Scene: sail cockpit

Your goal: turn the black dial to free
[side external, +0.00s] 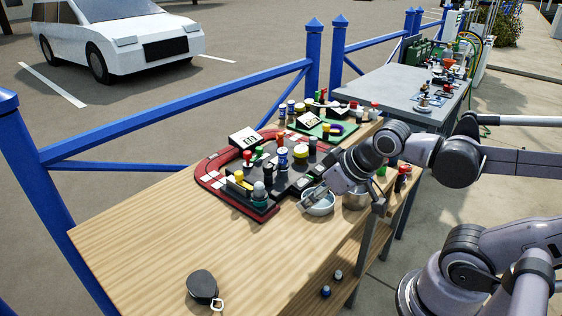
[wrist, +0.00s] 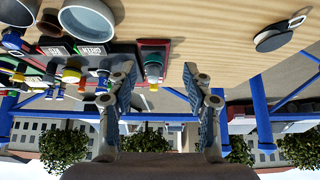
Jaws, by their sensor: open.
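A dark panel with a red border (side external: 207,178) lies on the wooden table and carries several coloured knobs and buttons. A black knob (side external: 268,171) stands among them, but I cannot tell whether it is the task's dial. No "free" mark can be read. My gripper (side external: 308,201) is open by the front edge of the panel, over or beside a metal bowl. In the wrist view my gripper (wrist: 160,73) has its two fingers wide apart with nothing held.
A black item with a metal ring (side external: 202,286) lies near the table's (side external: 140,236) front left. A green board (side external: 323,129) with more parts is behind. Bare wood lies left.

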